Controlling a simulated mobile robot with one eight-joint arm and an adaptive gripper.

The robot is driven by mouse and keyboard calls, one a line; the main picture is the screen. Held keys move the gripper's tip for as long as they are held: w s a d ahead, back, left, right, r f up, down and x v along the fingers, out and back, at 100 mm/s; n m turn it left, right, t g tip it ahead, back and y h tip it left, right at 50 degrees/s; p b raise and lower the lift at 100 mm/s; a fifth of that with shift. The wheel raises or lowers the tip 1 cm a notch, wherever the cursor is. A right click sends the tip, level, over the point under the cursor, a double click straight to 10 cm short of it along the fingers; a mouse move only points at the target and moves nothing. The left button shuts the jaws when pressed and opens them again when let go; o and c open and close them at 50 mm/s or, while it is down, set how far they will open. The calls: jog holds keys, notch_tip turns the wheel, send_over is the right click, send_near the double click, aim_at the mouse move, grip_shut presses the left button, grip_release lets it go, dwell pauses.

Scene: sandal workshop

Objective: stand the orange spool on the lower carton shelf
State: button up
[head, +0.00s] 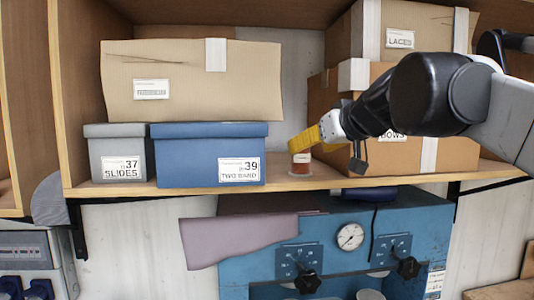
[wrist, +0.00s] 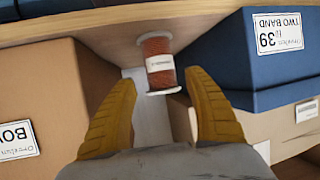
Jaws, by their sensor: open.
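The orange spool (head: 301,163), with pale flanges and a white label, stands upright on the lower carton shelf (head: 285,184), close to its front edge. The wrist view shows the spool (wrist: 157,60) ahead, in line with the gap between the fingertips. My gripper (head: 299,144) is open, its yellow fingers just above the spool in the head view. In the wrist view my gripper (wrist: 160,79) has one finger to each side and holds nothing. Whether a finger touches the spool cannot be told. The spool's upper part is partly hidden in the head view.
A blue box (head: 200,155) marked 39 stands left of the spool, with a grey box (head: 118,165) beside it. A large carton (head: 440,152) stands close on the right, behind my arm. A blue machine (head: 330,225) is below the shelf.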

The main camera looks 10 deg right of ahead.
jog(key=v, duration=0.7)
jog(key=s+f+m+g+h, duration=0.1)
jog(key=s+f, duration=0.5)
jog(key=f, duration=0.8)
jog(key=s+a+f+g+h, duration=0.1)
jog(key=s+f+g, duration=0.2)
jog(key=s+f, duration=0.4)
jog(key=s+f+m+g+h, duration=0.1)
jog(key=s+f, duration=0.5)
jog(key=f, duration=1.6)
jog(key=shift+s+a+f+m+g, duration=0.3)
jog(key=shift+s+a+f+g, duration=0.1)
jog(key=shift+g, duration=0.2)
